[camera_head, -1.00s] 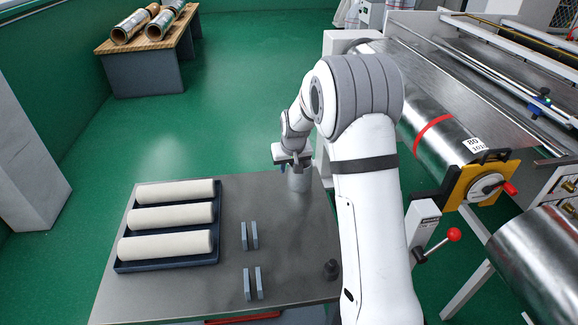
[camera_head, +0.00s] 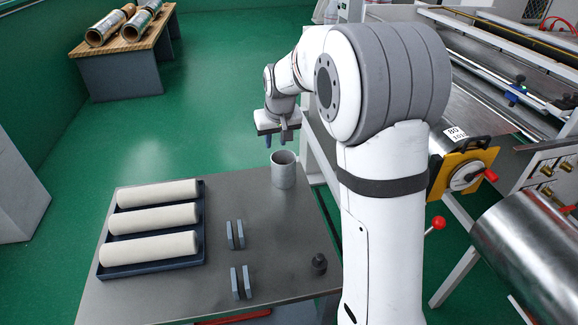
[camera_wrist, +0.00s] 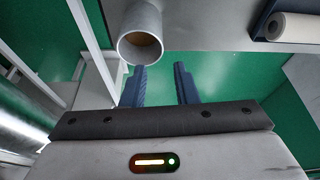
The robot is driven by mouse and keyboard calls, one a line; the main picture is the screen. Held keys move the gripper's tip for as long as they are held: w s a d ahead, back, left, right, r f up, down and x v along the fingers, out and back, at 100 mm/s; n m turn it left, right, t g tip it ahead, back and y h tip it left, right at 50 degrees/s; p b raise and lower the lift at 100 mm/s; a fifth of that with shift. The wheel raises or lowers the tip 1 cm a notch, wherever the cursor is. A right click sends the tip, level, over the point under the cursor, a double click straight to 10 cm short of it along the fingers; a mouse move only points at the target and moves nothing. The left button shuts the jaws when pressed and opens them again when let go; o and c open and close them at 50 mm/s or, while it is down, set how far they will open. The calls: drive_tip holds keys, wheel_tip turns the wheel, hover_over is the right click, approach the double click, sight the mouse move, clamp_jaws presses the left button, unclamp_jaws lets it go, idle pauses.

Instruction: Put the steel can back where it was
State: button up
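The steel can (camera_head: 283,170) is a grey open-topped cylinder. It stands upright at the far right corner of the grey metal table (camera_head: 240,290). My gripper (camera_head: 276,139) is above and behind the can, apart from it, with nothing between its fingers. In the wrist view the two blue fingers (camera_wrist: 160,86) are spread apart and empty. There the can (camera_wrist: 140,42) shows beyond the fingertips, a little to the left, with its open mouth and brownish inside visible.
A dark blue tray (camera_head: 203,240) with three cream rolls lies on the table's left. Two pairs of small grey upright plates (camera_head: 236,235) and a dark knobbed piece (camera_head: 319,263) stand in the middle and at right. A steel-roller machine (camera_head: 480,120) is at right.

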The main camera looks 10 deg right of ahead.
drive_tip(key=s+d+r, duration=0.1)
drive_tip(key=s, duration=1.5)
drive_tip(key=s+d+m+g, duration=0.1)
drive_tip(key=s+d, duration=0.1)
drive_tip(key=s, duration=1.4)
drive_tip(key=shift+s+r, duration=0.35)
drive_tip(key=shift+r, duration=0.05)
drive_tip(key=shift+d, duration=0.1)
